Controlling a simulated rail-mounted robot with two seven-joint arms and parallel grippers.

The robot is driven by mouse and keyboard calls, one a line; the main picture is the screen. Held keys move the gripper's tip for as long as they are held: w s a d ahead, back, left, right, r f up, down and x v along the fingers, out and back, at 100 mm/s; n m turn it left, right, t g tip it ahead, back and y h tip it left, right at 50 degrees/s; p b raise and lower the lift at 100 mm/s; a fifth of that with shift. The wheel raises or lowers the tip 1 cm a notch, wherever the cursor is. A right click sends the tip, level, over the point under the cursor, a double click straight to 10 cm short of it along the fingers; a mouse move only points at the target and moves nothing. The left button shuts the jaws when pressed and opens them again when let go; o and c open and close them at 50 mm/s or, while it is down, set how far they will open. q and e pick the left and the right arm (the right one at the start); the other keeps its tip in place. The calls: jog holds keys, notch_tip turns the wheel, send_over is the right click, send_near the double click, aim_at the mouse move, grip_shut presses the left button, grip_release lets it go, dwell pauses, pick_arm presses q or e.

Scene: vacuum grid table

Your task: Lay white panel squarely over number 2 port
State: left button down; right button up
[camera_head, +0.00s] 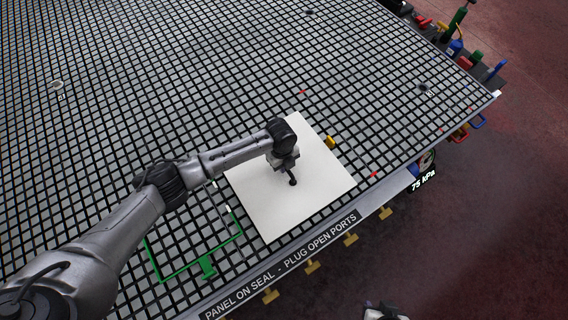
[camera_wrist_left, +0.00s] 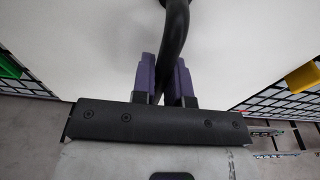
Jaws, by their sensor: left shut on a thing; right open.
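The white panel (camera_head: 310,205) is over the front part of the grid table, its edges roughly in line with the grid. I cannot tell whether it touches the table. My left gripper (camera_head: 289,168) is above its middle, shut on its black curved handle (camera_head: 292,181). In the left wrist view the purple fingers (camera_wrist_left: 166,82) close around the handle (camera_wrist_left: 176,30), with the panel (camera_wrist_left: 100,35) behind. My right gripper (camera_head: 384,311) is cut off at the bottom edge of the head view, apart from the panel. No number 2 is legible; the panel hides the grid under it.
A green outline (camera_head: 190,268) with a green tab (camera_head: 208,267) lies left of the panel. A yellow piece (camera_head: 330,142) sits at the panel's upper right edge, near red marks (camera_head: 375,174). Yellow T-shaped pieces (camera_head: 351,239) line the front edge. The upper-left grid is largely clear.

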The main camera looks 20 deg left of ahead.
pick_arm(q)
jog(key=shift+w+f, duration=0.1)
jog(key=shift+f, duration=0.2)
jog(key=c, duration=1.3)
grip_release()
jog(key=shift+o, duration=1.2)
jog(key=shift+f, duration=0.15)
notch_tip(320, 180, up, 14)
jog(key=a, duration=0.1)
jog(key=shift+w+a, duration=0.2)
jog(key=shift+w, duration=0.25)
